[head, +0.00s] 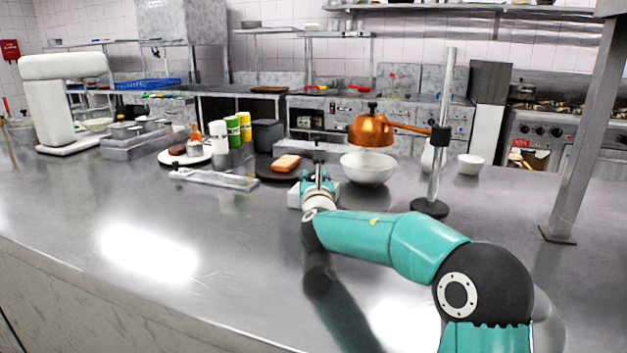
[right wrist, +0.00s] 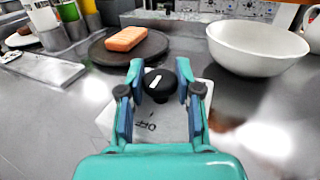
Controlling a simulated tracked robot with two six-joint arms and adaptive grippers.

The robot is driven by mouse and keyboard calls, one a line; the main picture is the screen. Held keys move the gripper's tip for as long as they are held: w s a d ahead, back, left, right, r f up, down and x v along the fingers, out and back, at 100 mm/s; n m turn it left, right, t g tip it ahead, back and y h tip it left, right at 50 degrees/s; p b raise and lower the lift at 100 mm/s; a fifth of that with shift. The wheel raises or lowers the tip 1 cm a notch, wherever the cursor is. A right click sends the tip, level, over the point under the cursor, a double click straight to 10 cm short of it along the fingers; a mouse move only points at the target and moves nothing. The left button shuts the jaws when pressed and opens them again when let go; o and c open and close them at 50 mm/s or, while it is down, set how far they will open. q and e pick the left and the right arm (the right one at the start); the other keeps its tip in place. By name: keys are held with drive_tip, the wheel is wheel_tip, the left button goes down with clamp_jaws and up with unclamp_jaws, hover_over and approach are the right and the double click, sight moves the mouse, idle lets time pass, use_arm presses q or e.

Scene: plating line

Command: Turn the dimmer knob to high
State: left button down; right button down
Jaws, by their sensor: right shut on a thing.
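The dimmer knob (right wrist: 158,85) is a round black knob with a white pointer mark. It sits on a pale plate (right wrist: 148,125) with dark lettering, partly legible in the right wrist view. My right gripper (right wrist: 159,90) has its fingers on both sides of the knob, shut on it. In the head view my right gripper (head: 318,172) reaches the white dimmer box (head: 294,196) on the counter, and hides the knob there. The pointer mark slants up and to the right in the right wrist view. My left gripper is not in view.
Behind the knob, a dark round board (head: 262,170) holds an orange block (head: 286,163). A white bowl (head: 368,172) stands right of it, under a copper heat lamp (head: 371,129) on a metal post (head: 440,140). The front counter (head: 200,225) is clear.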

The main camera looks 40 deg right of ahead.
drive_tip(key=shift+w+r+m+g+h+p, duration=0.1)
drive_tip(key=shift+r+m+g+h+p, duration=0.1)
drive_tip(key=shift+m+g+h+p, duration=1)
drive_tip(key=m+g+h+p, duration=0.1)
drive_tip(key=m+g+p, duration=0.2)
drive_tip(key=g+p, duration=0.1)
drive_tip(key=m+g+h+p, duration=0.1)
drive_tip(key=m+g+p, duration=0.1)
drive_tip(key=g+p, duration=0.2)
drive_tip(key=m+g+h+p, duration=0.2)
drive_tip(key=m+g+p, duration=0.1)
drive_tip(key=g+p, duration=0.2)
drive_tip(key=shift+m+p, duration=0.3)
drive_tip(key=shift+p, duration=0.7)
drive_tip(key=shift+d+f+m+g+p, duration=0.15)
drive_tip(key=shift+m+g+p, duration=0.6)
drive_tip(key=shift+p, duration=0.65)
drive_tip(key=c, duration=0.8)
unclamp_jaws()
drive_tip(key=shift+f, duration=0.1)
drive_tip(key=shift+a, duration=0.55)
drive_tip(key=a, duration=0.3)
drive_tip(key=w+a, duration=0.1)
drive_tip(key=a, duration=0.3)
drive_tip(key=w+a, duration=0.1)
drive_tip(key=a, duration=0.2)
drive_tip(key=shift+a, duration=0.4)
